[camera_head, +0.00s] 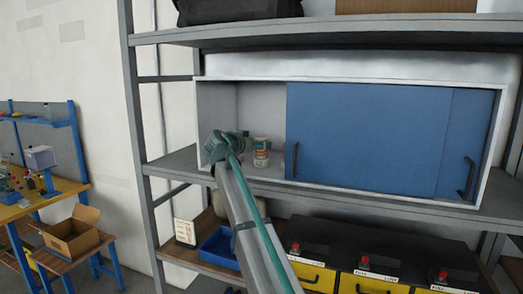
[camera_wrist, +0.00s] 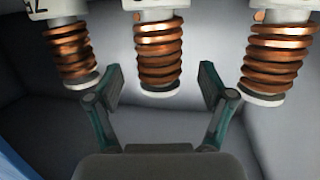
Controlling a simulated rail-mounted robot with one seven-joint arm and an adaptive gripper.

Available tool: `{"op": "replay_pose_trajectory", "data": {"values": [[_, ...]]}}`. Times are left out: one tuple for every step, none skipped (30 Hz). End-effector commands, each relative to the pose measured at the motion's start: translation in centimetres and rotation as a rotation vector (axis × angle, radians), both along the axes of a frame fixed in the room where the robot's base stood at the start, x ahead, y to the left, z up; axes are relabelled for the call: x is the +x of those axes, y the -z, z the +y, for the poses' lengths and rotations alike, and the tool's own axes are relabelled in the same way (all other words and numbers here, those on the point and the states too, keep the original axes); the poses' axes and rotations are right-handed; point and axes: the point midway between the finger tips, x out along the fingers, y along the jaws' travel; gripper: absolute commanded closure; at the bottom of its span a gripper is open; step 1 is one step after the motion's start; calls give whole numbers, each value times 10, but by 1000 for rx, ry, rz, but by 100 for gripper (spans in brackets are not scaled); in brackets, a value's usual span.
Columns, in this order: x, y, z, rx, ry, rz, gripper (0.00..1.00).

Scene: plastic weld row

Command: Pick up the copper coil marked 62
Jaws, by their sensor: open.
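Three copper coils with white end caps show in the wrist view. The middle coil (camera_wrist: 158,52) and the right coil (camera_wrist: 276,58) show no readable mark. My gripper (camera_wrist: 161,84) is open and empty; its fingertips are below and to either side of the middle coil, with the left coil outside the left finger. In the head view, a coil (camera_head: 261,152) stands in the open left part of the cabinet (camera_head: 345,80), beside my wrist, which hides part of that space.
A blue sliding door (camera_head: 365,140) covers the cabinet's middle and right. Below are a blue bin (camera_head: 218,247), a small sign (camera_head: 185,232) and yellow-fronted boxes (camera_head: 368,284) with red buttons. A workbench (camera_head: 40,200) with an open carton (camera_head: 72,236) stands left.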

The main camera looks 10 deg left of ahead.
Motion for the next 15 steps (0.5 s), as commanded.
{"op": "replay_pose_trajectory", "data": {"values": [[8, -4, -5, -1, 3, 2, 19], [12, -2, -6, 0, 2, 2, 19], [17, 0, -8, 0, 2, 2, 19], [20, 1, -9, -1, 1, 1, 19], [22, 2, -11, -1, 1, 1, 19], [25, 3, -12, 0, 1, 1, 19], [26, 4, -13, 0, 1, 1, 19], [26, 4, -14, 0, 1, 1, 19], [27, 5, -14, 1, 0, 0, 19], [26, 5, -14, 1, 0, 0, 19], [26, 5, -14, 1, 0, 0, 19], [26, 5, -14, 1, 0, 0, 19], [26, 5, -13, 1, 0, 0, 19], [26, 5, -13, 1, 0, 0, 21], [26, 5, -13, 1, 0, 0, 28]]}}
